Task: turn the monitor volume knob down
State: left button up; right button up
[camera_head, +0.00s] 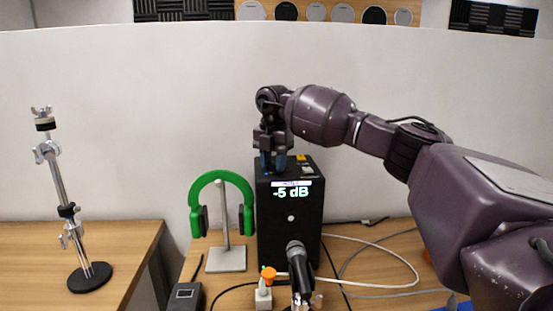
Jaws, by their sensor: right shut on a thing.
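The monitor (290,230) is a black upright speaker box on the wooden desk, in the middle of the head view. A green "-5 dB" readout (291,193) shows on its upper front. My right gripper (273,165) reaches in from the right and points down at the left part of the monitor's top. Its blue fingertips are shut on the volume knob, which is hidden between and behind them. My left gripper is not in the view.
Green headphones (222,180) hang on a stand left of the monitor. Cables (395,260) lie on the right. A chrome stand (74,215) is far left, with bare wood beside it.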

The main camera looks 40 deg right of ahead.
jog(key=n, duration=0.1)
jog(key=n+p, duration=0.1)
jog(key=shift+r+n, duration=0.25)
jog(key=shift+n, duration=0.15)
jog(key=shift+n+p, duration=0.35)
jog(key=shift+n, duration=0.55)
jog(key=n, duration=0.2)
jog(key=shift+f+n+p, duration=0.1)
jog(key=shift+n+p, duration=0.2)
jog(key=shift+p, duration=0.05)
jog(key=n, duration=0.4)
jog(key=shift+n+p, duration=0.3)
jog(key=shift+p, duration=0.05)
jog(key=n, duration=0.6)
jog(key=shift+f, duration=0.1)
jog(key=n, duration=0.4)
jog(key=shift+n, duration=0.3)
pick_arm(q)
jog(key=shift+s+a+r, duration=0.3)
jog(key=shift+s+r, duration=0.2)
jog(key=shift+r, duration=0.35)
pick_arm(e)
jog(key=shift+n, duration=1.2)
